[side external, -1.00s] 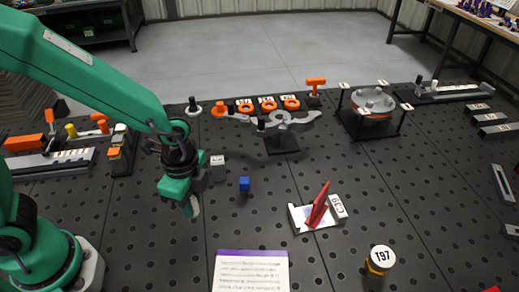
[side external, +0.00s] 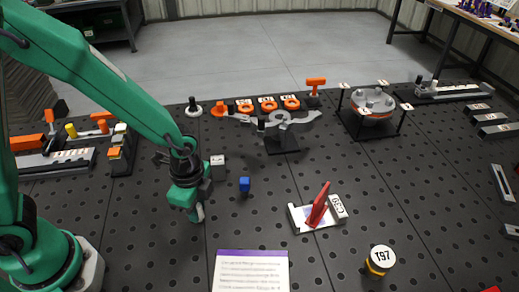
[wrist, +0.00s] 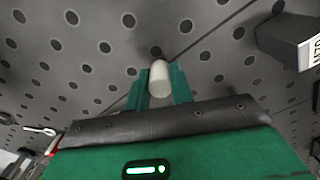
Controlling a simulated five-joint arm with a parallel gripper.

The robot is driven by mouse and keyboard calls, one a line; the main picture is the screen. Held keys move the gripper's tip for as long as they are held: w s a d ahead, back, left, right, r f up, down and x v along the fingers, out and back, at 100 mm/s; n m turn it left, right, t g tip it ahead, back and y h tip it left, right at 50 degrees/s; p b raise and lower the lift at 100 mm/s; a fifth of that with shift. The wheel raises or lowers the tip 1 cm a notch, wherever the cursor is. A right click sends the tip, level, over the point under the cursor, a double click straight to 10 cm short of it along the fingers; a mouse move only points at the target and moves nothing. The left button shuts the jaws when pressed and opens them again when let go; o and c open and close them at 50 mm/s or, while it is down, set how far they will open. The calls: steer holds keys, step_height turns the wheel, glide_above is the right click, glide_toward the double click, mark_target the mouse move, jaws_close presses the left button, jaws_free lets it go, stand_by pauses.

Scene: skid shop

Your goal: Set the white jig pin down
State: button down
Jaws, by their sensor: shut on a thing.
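The white jig pin (wrist: 160,78) shows in the wrist view as a pale, round-ended cylinder. My gripper (wrist: 160,88) is shut on it, with a green finger on each side. In the side view my gripper (side external: 196,214) points down, low over the perforated black table (side external: 240,225), and the pin is mostly hidden by the fingers there. I cannot tell whether the pin touches the table.
A printed sheet (side external: 250,272) lies in front. A white-and-red fixture (side external: 318,212) and a yellow-black round piece (side external: 380,262) are further right.

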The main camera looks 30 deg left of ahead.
steer(key=shift+f, duration=0.15)
steer(key=c, duration=1.2)
jaws_free()
step_height(320, 180, up, 12)
stand_by(0.5)
steer(key=s+a+r+n+t, duration=0.2)
steer(key=s+a+r+n, duration=0.1)
steer(key=a+r+n, duration=0.2)
steer(key=s+a+r+n+t, duration=0.3)
steer(key=a+r+n, duration=0.2)
steer(key=a+n, duration=0.3)
steer(key=shift+s+a+r+n+t, duration=0.2)
steer(key=shift+s+n+t, duration=0.1)
steer(key=shift+n, duration=0.4)
